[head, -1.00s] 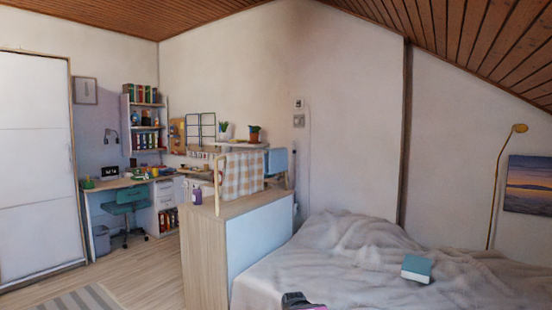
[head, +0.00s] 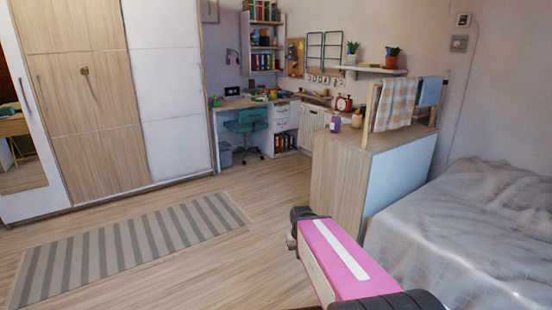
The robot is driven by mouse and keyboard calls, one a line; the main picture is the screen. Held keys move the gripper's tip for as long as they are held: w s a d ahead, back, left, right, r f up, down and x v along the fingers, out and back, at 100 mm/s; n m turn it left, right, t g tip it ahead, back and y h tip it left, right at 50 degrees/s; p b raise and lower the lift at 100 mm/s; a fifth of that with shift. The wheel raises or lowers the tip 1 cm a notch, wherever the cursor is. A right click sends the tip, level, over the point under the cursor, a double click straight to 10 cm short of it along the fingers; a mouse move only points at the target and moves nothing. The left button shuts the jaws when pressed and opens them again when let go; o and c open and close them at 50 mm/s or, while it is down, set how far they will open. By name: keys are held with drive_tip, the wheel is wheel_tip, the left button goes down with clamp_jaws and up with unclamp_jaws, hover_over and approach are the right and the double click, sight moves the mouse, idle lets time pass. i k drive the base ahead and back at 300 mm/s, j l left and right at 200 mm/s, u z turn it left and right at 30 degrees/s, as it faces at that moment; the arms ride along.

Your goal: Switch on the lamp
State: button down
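A small dark desk lamp (head: 233,56) stands at the back of the corner desk (head: 240,103), against the far wall. It is small in the head view, and I cannot tell whether it is lit. The gold floor lamp behind the bed is outside the present view. Part of my own arm, pink with a white stripe and black joints, shows at the bottom centre. My gripper's fingers are not in view.
A teal chair (head: 247,123) stands before the desk. A striped rug (head: 130,240) lies on the open wooden floor in front of the wardrobe (head: 90,95). A wooden cabinet (head: 337,185) and the bed (head: 465,230) take up the right side.

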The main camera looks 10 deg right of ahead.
sight(463, 18)
drive_tip(key=i+j+u, duration=0.25)
drive_tip(key=i, duration=0.3)
drive_tip(key=i+j+u, duration=0.25)
drive_tip(key=i, duration=0.35)
drive_tip(key=i+j+u, duration=0.1)
drive_tip(key=i+u, duration=0.15)
drive_tip(key=i, duration=0.3)
drive_tip(key=i+j, duration=0.1)
drive_tip(key=i, duration=1.65)
drive_tip(key=i+l+z, duration=0.15)
drive_tip(key=i+z, duration=0.8)
drive_tip(key=i+j+z, duration=0.1)
drive_tip(key=i+z, duration=0.2)
drive_tip(key=z, duration=0.2)
drive_tip(key=i+z, duration=0.7)
drive_tip(key=z, duration=0.2)
drive_tip(key=i+j+z, duration=0.2)
drive_tip(key=z, duration=0.25)
drive_tip(key=i+j+z, duration=0.35)
drive_tip(key=z, duration=0.15)
drive_tip(key=i+j+z, duration=0.3)
drive_tip(key=j, duration=0.3)
drive_tip(key=i, duration=0.1)
